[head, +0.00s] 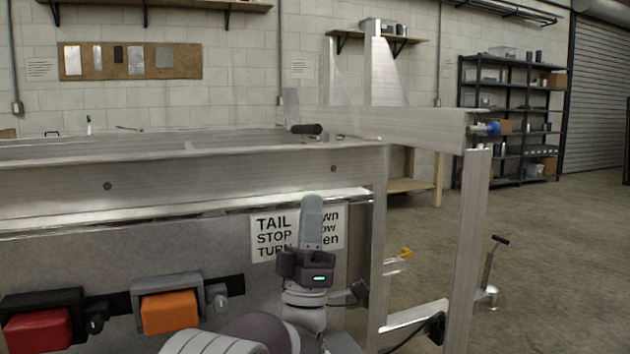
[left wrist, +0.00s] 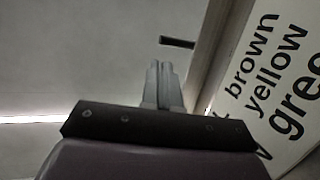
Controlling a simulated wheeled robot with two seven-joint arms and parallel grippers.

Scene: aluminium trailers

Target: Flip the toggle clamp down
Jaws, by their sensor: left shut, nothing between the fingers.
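A black cylindrical grip (head: 306,129) lies roughly level on top of the aluminium trailer frame, beside a small upright metal plate (head: 291,106). It looks like the toggle clamp's handle, but the clamp's body is too small to make out. My left gripper (head: 312,204) is shut and empty, pointing up in front of the trailer panel, below the grip and apart from it in the picture. In the left wrist view, its closed fingers (left wrist: 163,78) point towards a bare metal surface with a dark slot. My right gripper is not in view.
A white label (head: 272,234) is partly hidden behind my left gripper. Red (head: 38,330) and orange (head: 169,311) blocks sit on the panel at lower left. An upright post (head: 467,240) and a beam (head: 420,125) stand at right, with open floor beyond.

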